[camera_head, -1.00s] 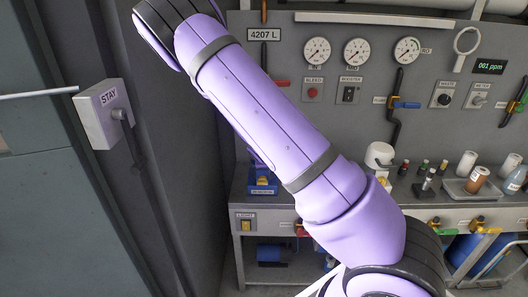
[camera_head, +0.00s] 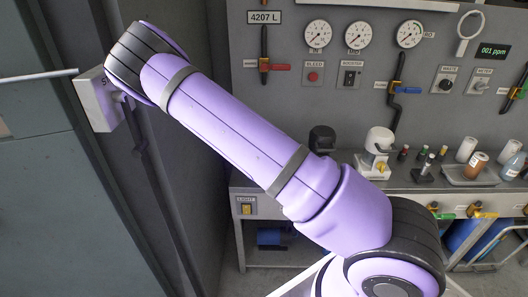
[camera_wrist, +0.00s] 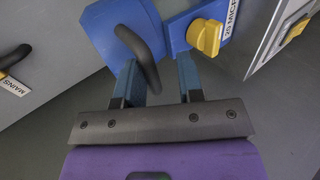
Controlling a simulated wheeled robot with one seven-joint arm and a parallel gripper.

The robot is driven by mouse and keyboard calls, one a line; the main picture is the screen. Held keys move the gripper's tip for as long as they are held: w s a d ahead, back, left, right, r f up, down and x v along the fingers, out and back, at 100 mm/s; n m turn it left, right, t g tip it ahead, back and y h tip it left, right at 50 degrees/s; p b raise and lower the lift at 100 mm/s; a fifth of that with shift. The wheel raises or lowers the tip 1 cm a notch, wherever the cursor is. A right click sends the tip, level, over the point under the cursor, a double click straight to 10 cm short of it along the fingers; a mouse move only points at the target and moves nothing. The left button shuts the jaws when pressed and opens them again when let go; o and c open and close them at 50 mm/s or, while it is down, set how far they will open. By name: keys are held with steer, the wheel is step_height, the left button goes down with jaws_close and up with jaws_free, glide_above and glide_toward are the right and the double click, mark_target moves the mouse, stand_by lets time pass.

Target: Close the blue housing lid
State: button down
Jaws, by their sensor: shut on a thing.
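In the wrist view the blue lid (camera_wrist: 97,32) is a flat panel at the top, with a black loop handle (camera_wrist: 137,46). It stands at an angle beside the blue housing (camera_wrist: 178,38), which carries a yellow knob (camera_wrist: 206,37) and a white label reading in part "20 MICR". My gripper (camera_wrist: 158,72) comes from below, with the lower end of the handle between its fingers, shut on it. In the head view my purple arm crosses the middle and hides the housing and lid; my gripper does not show there.
A grey panel with gauges (camera_head: 318,33) and valves stands behind a bench holding a white device (camera_head: 377,145), a black device (camera_head: 322,139) and bottles (camera_head: 513,166). A grey box (camera_head: 97,103) is at left, partly behind my arm. A "MAINS" label (camera_wrist: 13,86) shows in the wrist view.

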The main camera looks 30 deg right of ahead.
steer(key=shift+s+a+f, duration=0.15)
steer(key=shift+s+f, duration=0.35)
steer(key=shift+f, duration=0.1)
steer(key=c, duration=1.1)
jaws_free()
steer(key=v, duration=1)
steer(key=shift+a+r, duration=0.15)
steer(key=shift+r, duration=0.3)
